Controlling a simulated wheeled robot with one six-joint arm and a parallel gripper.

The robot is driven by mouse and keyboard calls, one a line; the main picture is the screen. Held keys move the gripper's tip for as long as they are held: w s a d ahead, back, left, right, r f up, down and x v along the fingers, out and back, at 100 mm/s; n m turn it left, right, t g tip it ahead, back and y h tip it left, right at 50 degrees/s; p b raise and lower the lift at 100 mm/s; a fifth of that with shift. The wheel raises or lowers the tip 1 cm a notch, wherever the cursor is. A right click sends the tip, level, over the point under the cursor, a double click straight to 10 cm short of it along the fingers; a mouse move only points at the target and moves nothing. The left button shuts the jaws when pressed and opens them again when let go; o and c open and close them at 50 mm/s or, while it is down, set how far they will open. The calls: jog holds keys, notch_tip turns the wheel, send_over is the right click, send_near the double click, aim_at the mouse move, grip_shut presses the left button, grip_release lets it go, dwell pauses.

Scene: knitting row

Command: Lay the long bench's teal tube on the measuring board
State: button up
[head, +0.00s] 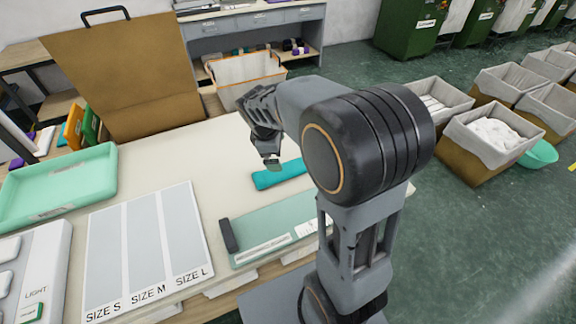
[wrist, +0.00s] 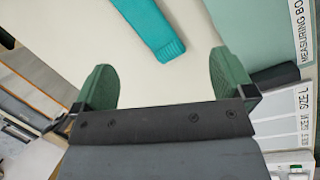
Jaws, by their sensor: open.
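A size board (head: 147,245) marked S, M and L lies left of the measuring board. A mint tray (head: 60,185) and a white LIGHT box (head: 35,270) sit farther left. A brown upright panel (head: 125,75) stands behind. Bins line the floor at right.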

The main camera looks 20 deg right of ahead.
jog(key=w+d+f+n+g+h+p, duration=0.1)
jog(key=w+f+n, duration=0.3)
jog(key=w+n, duration=0.15)
send_over(289, 168)
jog(key=a, duration=0.3)
jog(key=shift+h, duration=0.3)
notch_tip(289, 168, down, 8)
jog(key=shift+s+d+r+p, duration=0.1)
jog(key=shift+r+p, duration=0.15)
jog(key=shift+p, duration=0.1)
jog(key=shift+p+x, duration=0.6)
jog(key=shift+x, duration=2.45)
jog(key=shift+c, duration=0.5)
jog(key=c, duration=0.8)
jog(key=shift+r, duration=0.1)
